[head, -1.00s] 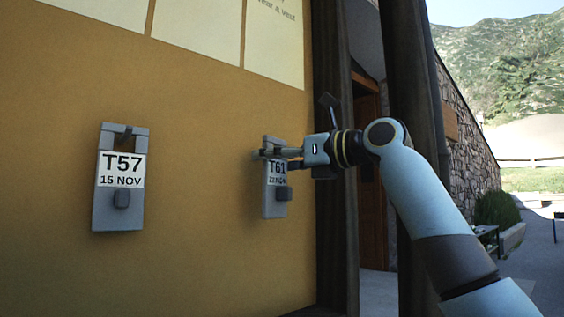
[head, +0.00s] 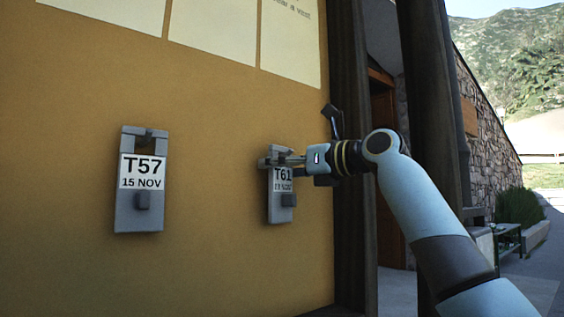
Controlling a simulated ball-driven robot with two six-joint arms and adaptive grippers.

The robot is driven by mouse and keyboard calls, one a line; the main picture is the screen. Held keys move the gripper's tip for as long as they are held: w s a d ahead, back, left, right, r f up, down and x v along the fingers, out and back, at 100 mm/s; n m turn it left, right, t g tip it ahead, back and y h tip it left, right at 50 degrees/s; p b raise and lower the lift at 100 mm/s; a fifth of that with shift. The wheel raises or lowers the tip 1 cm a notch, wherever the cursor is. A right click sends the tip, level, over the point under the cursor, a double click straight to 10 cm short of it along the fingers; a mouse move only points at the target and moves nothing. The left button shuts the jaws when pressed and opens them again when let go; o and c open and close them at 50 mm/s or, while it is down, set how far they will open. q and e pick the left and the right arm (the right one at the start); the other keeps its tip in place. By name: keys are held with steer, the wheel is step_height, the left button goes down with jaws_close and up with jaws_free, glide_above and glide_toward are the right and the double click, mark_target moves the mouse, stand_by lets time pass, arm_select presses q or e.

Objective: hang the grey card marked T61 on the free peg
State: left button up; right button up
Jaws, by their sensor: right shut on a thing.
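The grey card marked T61 (head: 281,207) is upright at the yellow board, right of the middle in the head view. My right gripper (head: 290,160) is shut on its upper part, coming from the right. The fingers cover the card's top, so I cannot tell whether its opening is around a peg or only in front of one. A second grey card marked T57, 15 NOV (head: 140,212) hangs at the left on its own peg (head: 146,136). My left gripper is not in view.
The yellow board (head: 80,90) has pale paper sheets (head: 210,28) along its top. A dark post (head: 352,240) stands at the board's right edge, behind my right arm. The board between the two cards is clear.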

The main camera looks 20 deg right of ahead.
stand_by(0.4)
steer(key=o, duration=1.3)
steer(key=shift+v, duration=6.05)
steer(key=shift+f, duration=0.1)
